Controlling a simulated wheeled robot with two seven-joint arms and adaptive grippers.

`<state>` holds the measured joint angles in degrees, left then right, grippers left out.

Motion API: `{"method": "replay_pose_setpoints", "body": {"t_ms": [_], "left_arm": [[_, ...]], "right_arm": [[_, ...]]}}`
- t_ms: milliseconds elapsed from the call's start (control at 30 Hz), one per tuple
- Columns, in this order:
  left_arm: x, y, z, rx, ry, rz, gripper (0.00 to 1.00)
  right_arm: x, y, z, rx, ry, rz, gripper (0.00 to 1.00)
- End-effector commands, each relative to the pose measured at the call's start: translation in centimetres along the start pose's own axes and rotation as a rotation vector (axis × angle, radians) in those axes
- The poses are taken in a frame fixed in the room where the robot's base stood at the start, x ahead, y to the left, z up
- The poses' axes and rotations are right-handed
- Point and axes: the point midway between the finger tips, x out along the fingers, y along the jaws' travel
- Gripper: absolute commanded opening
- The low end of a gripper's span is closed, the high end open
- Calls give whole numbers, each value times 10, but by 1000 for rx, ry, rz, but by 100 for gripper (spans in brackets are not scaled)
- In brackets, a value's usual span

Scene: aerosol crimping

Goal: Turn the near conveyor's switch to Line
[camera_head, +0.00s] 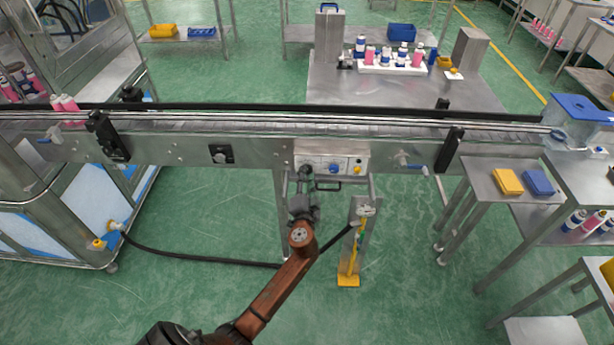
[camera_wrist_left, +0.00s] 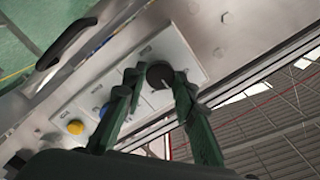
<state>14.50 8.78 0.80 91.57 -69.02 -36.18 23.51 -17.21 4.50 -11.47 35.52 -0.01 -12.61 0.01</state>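The near conveyor (camera_head: 260,150) runs across the head view. A pale control box (camera_head: 345,157) is on its front face. In the left wrist view, a round dark switch knob (camera_wrist_left: 160,75) is on the box's panel (camera_wrist_left: 170,48). My left gripper (camera_head: 305,172) is at the left end of the box. In the left wrist view its two green-grey fingers (camera_wrist_left: 159,80) are closed in on both sides of the knob and appear to touch it. The setting of the knob and the label for Line cannot be read. My right gripper is out of view.
The box also has a blue button (camera_head: 334,168), a yellow button (camera_head: 357,170) and a dark handle (camera_head: 328,187) below. A pedal stand (camera_head: 348,281) with a yellow base stands right of my arm. A black hose (camera_head: 200,259) lies on the green floor.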

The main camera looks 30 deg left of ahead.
Motion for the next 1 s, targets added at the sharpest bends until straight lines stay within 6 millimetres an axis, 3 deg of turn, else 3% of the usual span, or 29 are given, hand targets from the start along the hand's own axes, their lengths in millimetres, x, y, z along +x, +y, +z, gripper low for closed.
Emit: {"method": "replay_pose_setpoints", "body": {"t_ms": [233, 567, 667, 1000], "left_arm": [[0, 0, 0, -1, 0, 1, 43], [-4, 1, 0, -1, -1, 1, 43], [-15, 1, 0, -2, 0, 2, 43], [-84, 1, 2, -3, -3, 3, 43]], "right_arm": [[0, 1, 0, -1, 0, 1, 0], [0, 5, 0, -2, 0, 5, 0], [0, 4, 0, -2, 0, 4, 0], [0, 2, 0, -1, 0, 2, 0]]}}
